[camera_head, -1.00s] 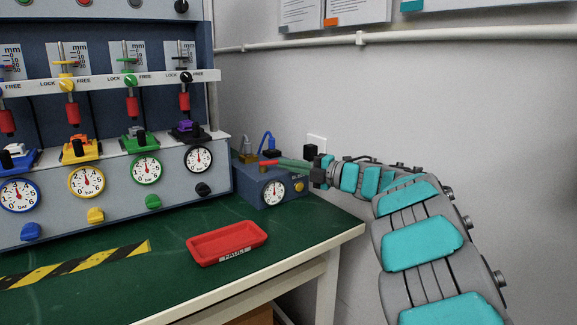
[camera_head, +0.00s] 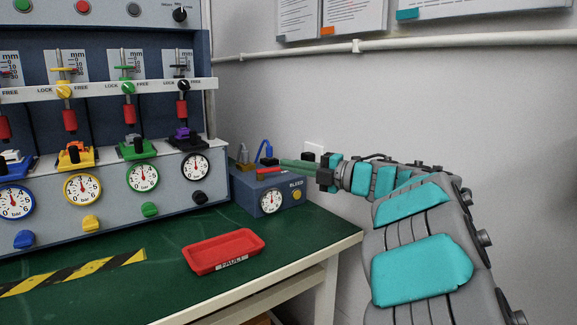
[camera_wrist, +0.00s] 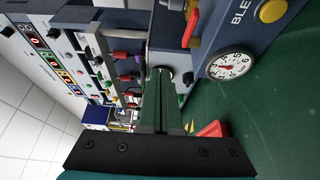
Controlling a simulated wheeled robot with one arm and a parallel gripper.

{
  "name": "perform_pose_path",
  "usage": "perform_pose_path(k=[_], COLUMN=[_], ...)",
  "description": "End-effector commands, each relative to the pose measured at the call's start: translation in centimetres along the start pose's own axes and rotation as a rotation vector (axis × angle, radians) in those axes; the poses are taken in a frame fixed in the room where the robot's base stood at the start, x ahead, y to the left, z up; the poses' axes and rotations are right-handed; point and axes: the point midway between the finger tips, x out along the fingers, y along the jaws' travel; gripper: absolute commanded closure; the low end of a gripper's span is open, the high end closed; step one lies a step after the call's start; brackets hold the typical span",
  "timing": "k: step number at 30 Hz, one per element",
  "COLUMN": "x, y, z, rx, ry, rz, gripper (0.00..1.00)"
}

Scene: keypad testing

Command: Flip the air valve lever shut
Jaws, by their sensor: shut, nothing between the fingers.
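The air valve lever (camera_head: 268,172) is a red bar on the top of a small blue box (camera_head: 240,194) at the back right of the bench. It lies roughly along the box's front edge. In the wrist view the lever (camera_wrist: 191,25) shows above and right of my fingertips. My gripper (camera_head: 284,163) has its green fingers shut with nothing between them. It points left, just above and behind the lever in the head view. In the wrist view the shut fingers (camera_wrist: 162,75) appear apart from the lever. The exact gap in depth cannot be told.
The box bears a pressure gauge (camera_head: 270,202), a yellow button (camera_head: 297,195) and a blue hose (camera_head: 266,149). A red tray (camera_head: 222,251) sits on the green bench in front. A panel of gauges (camera_head: 100,215) stands left. The front right bench top is clear.

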Motion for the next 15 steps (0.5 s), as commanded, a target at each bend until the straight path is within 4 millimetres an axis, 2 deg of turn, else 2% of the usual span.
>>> perform_pose_path(k=[15], x=[-5.0], y=[0.7], z=[-5.5], rx=[-0.002], ry=[-0.004], rz=[-0.001], gripper=[1.0])
